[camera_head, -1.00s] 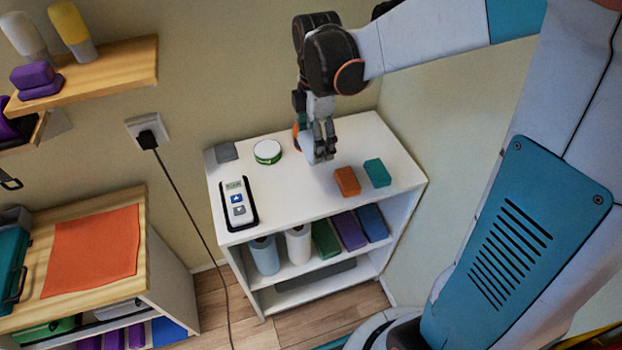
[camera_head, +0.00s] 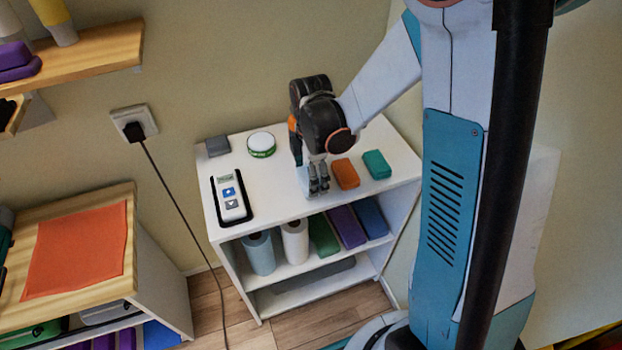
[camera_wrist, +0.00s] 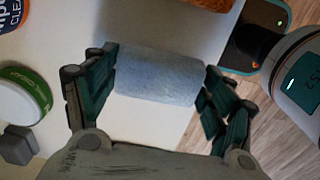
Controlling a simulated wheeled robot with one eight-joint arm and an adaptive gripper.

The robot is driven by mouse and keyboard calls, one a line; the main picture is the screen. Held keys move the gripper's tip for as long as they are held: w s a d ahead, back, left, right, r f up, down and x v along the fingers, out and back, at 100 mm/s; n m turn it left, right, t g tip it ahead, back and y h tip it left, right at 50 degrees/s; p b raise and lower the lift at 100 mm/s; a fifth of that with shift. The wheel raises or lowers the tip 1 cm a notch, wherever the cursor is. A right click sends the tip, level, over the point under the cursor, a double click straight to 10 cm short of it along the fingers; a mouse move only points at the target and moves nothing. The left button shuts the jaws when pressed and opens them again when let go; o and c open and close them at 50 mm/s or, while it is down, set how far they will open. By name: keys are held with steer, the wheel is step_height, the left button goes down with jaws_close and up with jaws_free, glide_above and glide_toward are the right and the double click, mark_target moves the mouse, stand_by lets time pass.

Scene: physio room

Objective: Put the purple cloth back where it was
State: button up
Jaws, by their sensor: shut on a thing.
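My gripper (camera_head: 318,180) is over the front part of the white shelf unit's top (camera_head: 262,190), pointing down. In the head view only a pale edge of the cloth shows by the fingers. I cannot tell whether it touches the top. A purple folded cloth (camera_head: 346,227) stands on the shelf below the top, between a green one (camera_head: 323,236) and a blue one (camera_head: 371,217).
On the top are an orange block (camera_head: 346,174) and a teal block (camera_head: 377,164) right of my gripper, a green-and-white tub (camera_head: 261,144), a grey block (camera_head: 217,146) and a handset (camera_head: 231,199). Two rolls stand on the shelf below. A cable (camera_head: 185,220) hangs left of the unit.

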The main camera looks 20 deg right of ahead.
steer(key=shift+f, duration=0.4)
steer(key=shift+f, duration=0.15)
steer(key=o, duration=1)
